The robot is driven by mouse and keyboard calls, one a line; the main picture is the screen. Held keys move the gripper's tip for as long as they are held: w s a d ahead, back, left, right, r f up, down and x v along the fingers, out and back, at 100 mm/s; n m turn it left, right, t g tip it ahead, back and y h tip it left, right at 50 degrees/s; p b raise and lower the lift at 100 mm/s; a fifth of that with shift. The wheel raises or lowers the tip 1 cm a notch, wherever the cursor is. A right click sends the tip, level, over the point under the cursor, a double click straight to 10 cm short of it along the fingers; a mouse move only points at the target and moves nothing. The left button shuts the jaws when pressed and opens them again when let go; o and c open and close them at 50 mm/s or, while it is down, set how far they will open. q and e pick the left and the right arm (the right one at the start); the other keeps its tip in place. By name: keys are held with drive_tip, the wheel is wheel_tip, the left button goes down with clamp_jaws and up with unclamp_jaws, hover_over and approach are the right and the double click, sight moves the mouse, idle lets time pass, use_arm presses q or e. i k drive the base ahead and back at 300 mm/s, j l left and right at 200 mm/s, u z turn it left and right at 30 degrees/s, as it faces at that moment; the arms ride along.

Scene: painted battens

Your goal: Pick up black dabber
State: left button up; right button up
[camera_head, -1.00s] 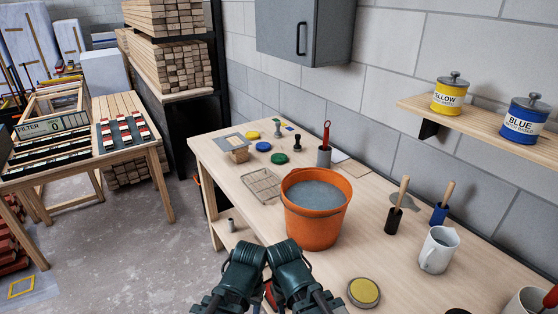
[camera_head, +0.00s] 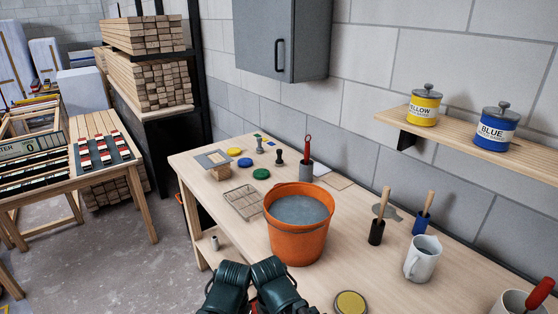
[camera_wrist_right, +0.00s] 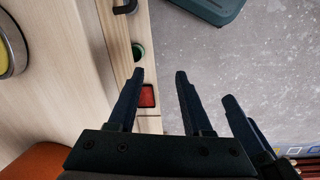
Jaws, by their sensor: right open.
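A black dabber (camera_head: 376,232) with a wooden handle stands upright on the bench, right of the orange bucket. My two dark arms show at the bottom edge of the head view, and their gripper jaws are hidden there. In the right wrist view my right gripper (camera_wrist_right: 160,72) has its dark fingers apart with nothing between them. Another dark prong shows just to their right; it may be part of my left gripper, whose jaw state I cannot make out. The right gripper is away from the dabber, which is not in the wrist view.
A blue dabber (camera_head: 422,221), a white jug (camera_head: 422,260) and a yellow-topped tin (camera_head: 350,303) are nearby. A wall shelf (camera_head: 480,138) holds yellow and blue paint tins.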

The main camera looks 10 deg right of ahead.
sight(279, 162)
drive_tip(key=i+j, duration=0.3)
drive_tip(key=j, duration=0.15)
drive_tip(key=i+j, duration=0.3)
drive_tip(key=j, duration=0.15)
drive_tip(key=i+j, duration=0.3)
drive_tip(key=j, duration=0.15)
drive_tip(key=i+j, duration=0.3)
drive_tip(key=j, duration=0.15)
drive_tip(key=i+j, duration=0.25)
drive_tip(key=j, duration=0.2)
drive_tip(key=i+j, duration=0.3)
drive_tip(key=j, duration=0.15)
drive_tip(key=i+j, duration=0.3)
drive_tip(key=j, duration=0.15)
drive_tip(key=i+j+z, duration=0.1)
drive_tip(key=z, duration=0.65)
